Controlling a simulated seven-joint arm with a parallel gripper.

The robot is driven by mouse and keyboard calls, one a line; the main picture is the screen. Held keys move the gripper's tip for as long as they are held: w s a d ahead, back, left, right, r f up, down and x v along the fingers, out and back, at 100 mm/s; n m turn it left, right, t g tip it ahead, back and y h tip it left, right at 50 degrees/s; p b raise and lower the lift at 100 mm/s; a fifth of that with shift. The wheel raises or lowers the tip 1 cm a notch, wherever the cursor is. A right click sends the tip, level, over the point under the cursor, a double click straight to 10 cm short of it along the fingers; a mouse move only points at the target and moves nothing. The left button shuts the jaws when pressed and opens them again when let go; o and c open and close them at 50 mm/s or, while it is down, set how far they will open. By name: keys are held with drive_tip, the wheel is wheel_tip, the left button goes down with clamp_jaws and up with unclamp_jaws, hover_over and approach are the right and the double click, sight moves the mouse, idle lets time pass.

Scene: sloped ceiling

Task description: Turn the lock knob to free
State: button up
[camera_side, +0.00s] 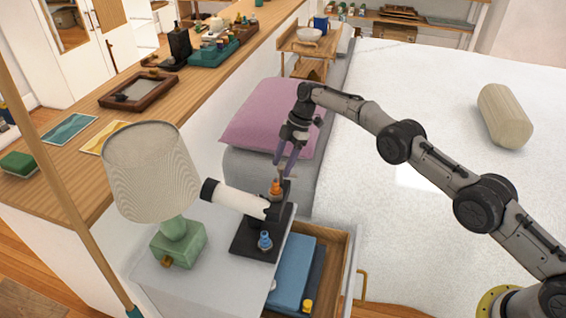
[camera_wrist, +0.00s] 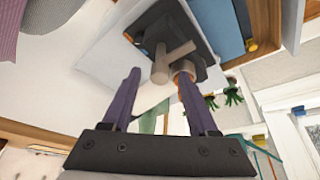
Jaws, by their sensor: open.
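A small white telescope-like device (camera_side: 238,201) lies on its black stand (camera_side: 244,240) on the nightstand. An orange knob (camera_side: 275,188) sits at the upper end of the stand and a blue knob (camera_side: 265,241) sits low on its base. I cannot tell from markings which is the lock knob. My gripper (camera_side: 285,168) points down just above the orange knob, with its purple fingers apart and nothing seen between them. In the wrist view, the right fingertip is close to an orange-rimmed knob (camera_wrist: 183,67) beside a grey crossbar (camera_wrist: 172,61); contact is unclear.
A green-based lamp (camera_side: 178,240) stands left of the device. An open drawer (camera_side: 338,272) with blue items lies below right. A pink pillow (camera_side: 270,115) and the bed (camera_side: 420,180) are behind and right. A wooden counter (camera_side: 75,150) runs along the left.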

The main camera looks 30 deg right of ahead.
drive_tip(key=shift+r, duration=0.1)
drive_tip(key=v, duration=0.7)
drive_tip(key=shift+d+r, duration=0.1)
drive_tip(key=shift+d, duration=0.05)
